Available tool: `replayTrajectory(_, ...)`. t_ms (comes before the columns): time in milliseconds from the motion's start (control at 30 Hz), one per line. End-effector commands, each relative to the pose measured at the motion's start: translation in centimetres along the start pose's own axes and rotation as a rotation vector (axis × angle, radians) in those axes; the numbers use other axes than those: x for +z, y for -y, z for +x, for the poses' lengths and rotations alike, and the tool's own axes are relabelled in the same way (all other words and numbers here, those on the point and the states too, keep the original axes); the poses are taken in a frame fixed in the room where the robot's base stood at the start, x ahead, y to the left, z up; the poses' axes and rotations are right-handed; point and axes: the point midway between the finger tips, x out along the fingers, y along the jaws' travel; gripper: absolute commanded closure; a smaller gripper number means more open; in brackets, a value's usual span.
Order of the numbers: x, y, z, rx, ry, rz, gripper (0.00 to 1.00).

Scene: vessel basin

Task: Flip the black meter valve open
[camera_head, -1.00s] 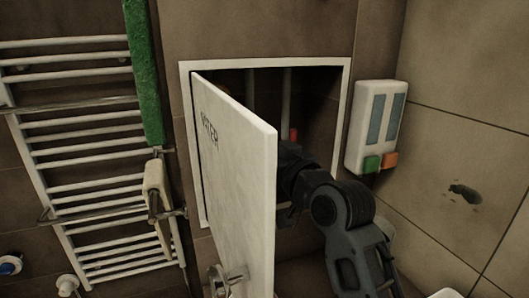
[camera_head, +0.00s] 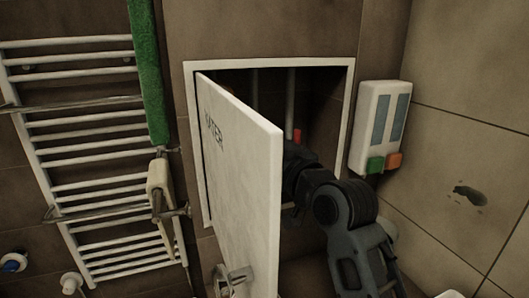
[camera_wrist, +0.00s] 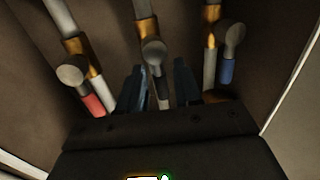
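In the wrist view the black meter valve (camera_wrist: 160,90) is the middle of three valves, its handle hanging down from a grey round knob on a brass-jointed pipe. My gripper (camera_wrist: 160,66) is open, with one dark finger to each side of the black handle. There seems to be a gap on both sides; contact cannot be made out. In the head view my arm reaches into the wall cabinet, and the black valve and my fingertips are hidden behind the arm and door.
A valve with a red handle (camera_wrist: 93,105) is to the left, one with a blue handle (camera_wrist: 227,71) to the right. The white cabinet door (camera_head: 240,170) stands open, left of my arm. A dispenser (camera_head: 381,125) hangs on the wall right of the cabinet.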

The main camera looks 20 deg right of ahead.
Motion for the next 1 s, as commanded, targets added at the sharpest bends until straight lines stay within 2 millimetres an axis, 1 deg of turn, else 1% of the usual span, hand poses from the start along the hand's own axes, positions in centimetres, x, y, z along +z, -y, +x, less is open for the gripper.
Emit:
replayTrajectory(233, -0.1, 0.0, 0.0, 0.000, -0.002, 0.001, 0.62)
replayTrajectory(333, 0.0, 0.0, -0.5, 0.001, -0.003, 0.001, 0.62)
replayTrajectory(467, 0.1, -0.1, -2.1, 0.001, -0.002, 0.001, 0.62)
replayTrajectory(700, 0.1, 0.0, -6.0, 0.001, -0.002, 0.001, 0.62)
replayTrajectory(833, 0.1, 0.0, -7.3, 0.001, -0.001, 0.001, 0.62)
replayTrajectory(1000, 0.0, 0.0, -7.8, 0.000, -0.002, 0.001, 0.62)
